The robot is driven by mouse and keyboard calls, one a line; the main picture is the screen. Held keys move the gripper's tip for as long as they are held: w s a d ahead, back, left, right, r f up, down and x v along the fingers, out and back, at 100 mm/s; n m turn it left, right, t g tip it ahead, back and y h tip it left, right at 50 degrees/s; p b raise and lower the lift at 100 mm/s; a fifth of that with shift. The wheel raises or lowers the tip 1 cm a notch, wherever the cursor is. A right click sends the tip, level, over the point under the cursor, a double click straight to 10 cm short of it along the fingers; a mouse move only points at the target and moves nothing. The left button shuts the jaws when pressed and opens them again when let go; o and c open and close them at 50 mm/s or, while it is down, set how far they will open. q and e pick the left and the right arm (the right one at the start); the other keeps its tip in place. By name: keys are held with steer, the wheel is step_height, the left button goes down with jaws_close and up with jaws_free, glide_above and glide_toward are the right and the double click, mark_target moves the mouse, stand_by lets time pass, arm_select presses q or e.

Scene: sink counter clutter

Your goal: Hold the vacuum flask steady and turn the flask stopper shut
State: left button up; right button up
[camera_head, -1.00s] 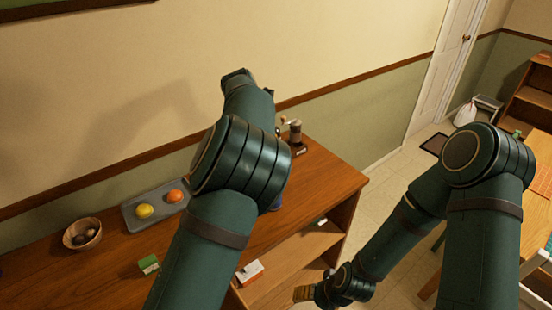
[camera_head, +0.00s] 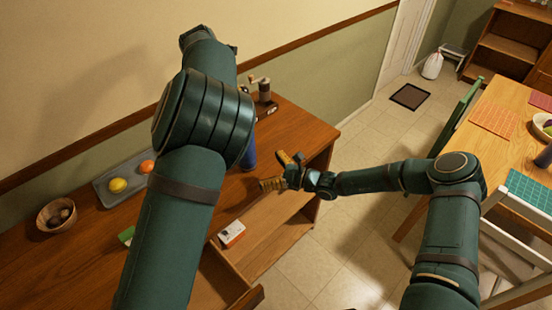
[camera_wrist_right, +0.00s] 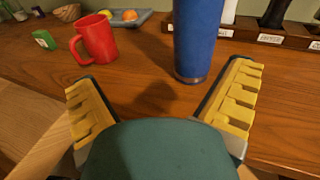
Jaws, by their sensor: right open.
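The blue vacuum flask (camera_head: 249,156) stands upright on the wooden counter, partly hidden behind my left arm in the head view. In the right wrist view the flask (camera_wrist_right: 197,42) shows its lower body and dark base ring; its top is cut off by the frame. I cannot make out the stopper in either view. My right gripper (camera_head: 277,171) is open and empty at the counter's front edge, to the right of the flask. In the right wrist view its yellow-padded fingers (camera_wrist_right: 165,88) are spread, with the flask ahead of them, nearer the right finger. My left gripper is hidden.
A red mug (camera_wrist_right: 98,40) stands left of the flask in the wrist view. A red-white box (camera_head: 232,233) lies below.

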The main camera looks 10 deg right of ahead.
steer(key=w+d+r+m+t, duration=0.1)
steer(key=w+d+m+t, duration=0.1)
steer(key=w+d, duration=0.1)
steer(key=x, duration=1.4)
steer(key=shift+r, duration=0.1)
steer(key=c, duration=1.3)
